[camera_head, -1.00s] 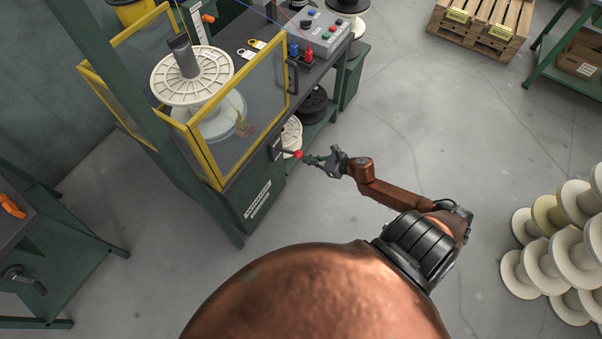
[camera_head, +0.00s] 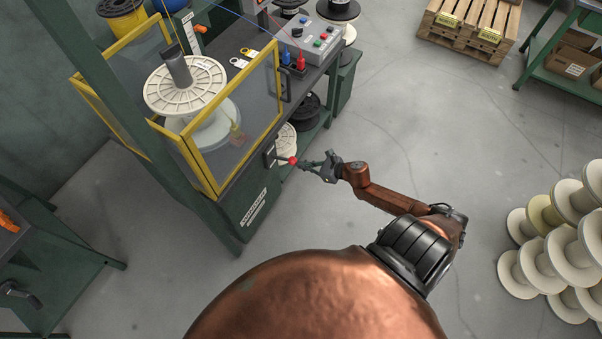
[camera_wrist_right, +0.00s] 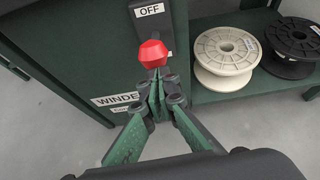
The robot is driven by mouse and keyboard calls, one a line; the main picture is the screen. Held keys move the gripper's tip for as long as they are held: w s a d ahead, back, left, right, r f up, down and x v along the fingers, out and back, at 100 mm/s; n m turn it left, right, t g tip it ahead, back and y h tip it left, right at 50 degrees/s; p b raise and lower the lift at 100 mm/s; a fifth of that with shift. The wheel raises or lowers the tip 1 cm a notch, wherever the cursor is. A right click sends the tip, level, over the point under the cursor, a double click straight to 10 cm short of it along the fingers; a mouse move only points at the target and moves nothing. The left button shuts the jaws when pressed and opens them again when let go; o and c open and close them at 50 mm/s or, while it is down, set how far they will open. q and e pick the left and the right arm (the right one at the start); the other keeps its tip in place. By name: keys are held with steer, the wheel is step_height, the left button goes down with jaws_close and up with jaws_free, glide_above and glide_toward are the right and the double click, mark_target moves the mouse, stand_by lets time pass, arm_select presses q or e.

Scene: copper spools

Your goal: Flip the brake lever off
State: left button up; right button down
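The brake lever ends in a red knob (camera_head: 292,160) on the front of the green winder cabinet (camera_head: 241,205). In the right wrist view the red knob (camera_wrist_right: 153,53) stands just under an "OFF" label (camera_wrist_right: 149,10) on a dark plate. My right gripper (camera_head: 303,163) reaches to the knob from the right. In the wrist view its green fingers (camera_wrist_right: 155,82) come together at the tips, just below the knob, and the knob is not clearly between them. Whether they touch it I cannot tell. The lever's shaft is mostly hidden. My left gripper is not in view.
A yellow-framed guard (camera_head: 205,165) encloses a large white spool (camera_head: 212,95) above the lever. A white spool (camera_wrist_right: 225,62) and a black spool (camera_wrist_right: 292,50) sit on the lower shelf beside it. Stacked spools (camera_head: 560,240) stand at right. The floor between is clear.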

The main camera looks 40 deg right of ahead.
step_height(320, 180, down, 4)
steer(key=s+b, duration=0.2)
steer(key=s, duration=0.1)
arm_select(q)
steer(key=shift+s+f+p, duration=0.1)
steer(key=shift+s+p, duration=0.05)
steer(key=shift+p, duration=1.05)
arm_select(e)
steer(key=w+r+v, duration=0.1)
steer(key=v, duration=0.9)
steer(key=shift+d+r, duration=0.35)
steer(key=shift+r, duration=0.15)
steer(key=shift+s, duration=0.15)
